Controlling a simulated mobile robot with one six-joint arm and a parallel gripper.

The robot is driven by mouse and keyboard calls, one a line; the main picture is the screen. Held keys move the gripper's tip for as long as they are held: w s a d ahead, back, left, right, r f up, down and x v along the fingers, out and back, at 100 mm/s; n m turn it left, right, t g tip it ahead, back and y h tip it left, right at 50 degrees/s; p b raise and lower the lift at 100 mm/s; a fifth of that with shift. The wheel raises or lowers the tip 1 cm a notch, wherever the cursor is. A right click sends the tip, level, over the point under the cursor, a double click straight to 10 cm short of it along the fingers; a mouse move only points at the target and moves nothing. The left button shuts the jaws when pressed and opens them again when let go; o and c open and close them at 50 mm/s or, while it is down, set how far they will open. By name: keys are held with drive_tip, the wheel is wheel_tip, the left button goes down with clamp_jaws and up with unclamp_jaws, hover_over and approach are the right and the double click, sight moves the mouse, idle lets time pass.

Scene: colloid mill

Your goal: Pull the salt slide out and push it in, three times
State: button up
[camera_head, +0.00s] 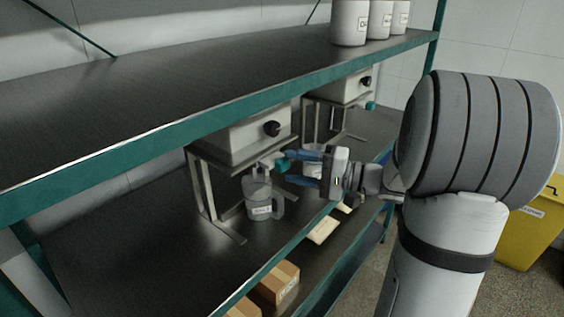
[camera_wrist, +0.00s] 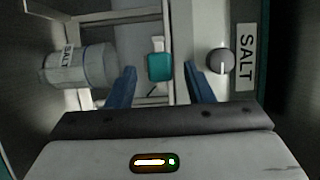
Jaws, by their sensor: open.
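The salt slide's teal handle (camera_head: 281,165) sticks out low at the front of the near white dispenser box (camera_head: 245,138). It also shows in the wrist view (camera_wrist: 160,67), next to a dark round knob (camera_wrist: 221,62) and a SALT label (camera_wrist: 245,57). My gripper (camera_head: 287,169) is at the handle, with its blue fingers open. In the wrist view my gripper (camera_wrist: 159,75) has one finger on each side of the handle, with a visible gap to both. A grey jug (camera_head: 259,200) labelled SALT stands under the dispenser. It shows at the left in the wrist view (camera_wrist: 80,67).
A second dispenser (camera_head: 345,88) with its own teal handle stands farther along the shelf. The teal-edged upper shelf (camera_head: 150,145) lies above, bearing white canisters (camera_head: 349,22). Boxes (camera_head: 279,283) sit on the shelf below. A yellow bin (camera_head: 530,235) stands at the right.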

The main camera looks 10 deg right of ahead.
sight(288, 166)
drive_tip(key=shift+x, duration=1.7)
clamp_jaws()
